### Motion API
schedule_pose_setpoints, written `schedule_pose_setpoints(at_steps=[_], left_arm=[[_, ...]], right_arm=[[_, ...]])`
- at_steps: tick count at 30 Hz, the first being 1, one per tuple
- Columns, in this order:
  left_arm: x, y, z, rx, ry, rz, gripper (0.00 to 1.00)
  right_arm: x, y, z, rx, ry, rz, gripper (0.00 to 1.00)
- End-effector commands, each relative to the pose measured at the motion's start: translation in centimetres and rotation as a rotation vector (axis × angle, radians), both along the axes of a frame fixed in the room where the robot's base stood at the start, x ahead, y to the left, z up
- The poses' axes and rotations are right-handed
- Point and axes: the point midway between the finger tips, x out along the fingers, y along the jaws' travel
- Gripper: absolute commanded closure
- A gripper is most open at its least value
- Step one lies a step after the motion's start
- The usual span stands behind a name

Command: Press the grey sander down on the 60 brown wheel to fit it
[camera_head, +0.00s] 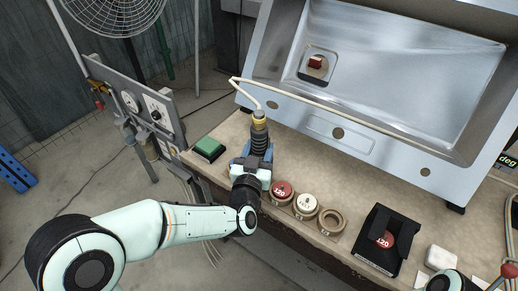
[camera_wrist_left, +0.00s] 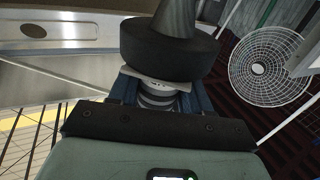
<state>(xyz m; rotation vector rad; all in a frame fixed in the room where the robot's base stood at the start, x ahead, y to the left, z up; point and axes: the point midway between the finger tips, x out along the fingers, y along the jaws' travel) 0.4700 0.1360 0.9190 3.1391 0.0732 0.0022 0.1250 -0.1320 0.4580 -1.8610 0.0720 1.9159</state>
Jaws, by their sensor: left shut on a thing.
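The sander (camera_head: 259,138) is a dark ribbed tool with a brass-coloured top and a pale hose. My left gripper (camera_head: 254,160) is shut on it, near the bench's left front edge. In the left wrist view the sander (camera_wrist_left: 170,50) shows as a wide dark disc with a cone, above pale rings between my blue fingers. The brown wheel (camera_head: 331,221) lies at the right end of a row of wheels, apart from the sander and to its lower right. Its number is too small to read. The sander's lower end is hidden by my gripper.
A red 120 wheel (camera_head: 281,190) and a white wheel (camera_head: 306,204) sit left of the brown one. A black box (camera_head: 388,243) and white blocks stand right. A green pad (camera_head: 208,148) lies left. The steel sink (camera_head: 400,70) fills the back; the hose (camera_head: 300,99) crosses its front.

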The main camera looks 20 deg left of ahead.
Motion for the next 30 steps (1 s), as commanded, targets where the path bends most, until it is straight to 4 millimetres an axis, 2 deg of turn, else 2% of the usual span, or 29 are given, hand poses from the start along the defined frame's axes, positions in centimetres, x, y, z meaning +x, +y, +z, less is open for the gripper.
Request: schedule_pose_setpoints(at_steps=[1, 30], left_arm=[[0.1, 0.0, -0.1, -0.001, -0.006, 0.000, 1.00], [0.1, 0.0, -2.4, -0.001, -0.005, 0.000, 1.00]], right_arm=[[-0.1, 0.0, -0.9, -0.003, 0.008, -0.003, 0.49], [-0.2, -0.3, -3.2, -0.010, 0.017, -0.010, 0.49]])
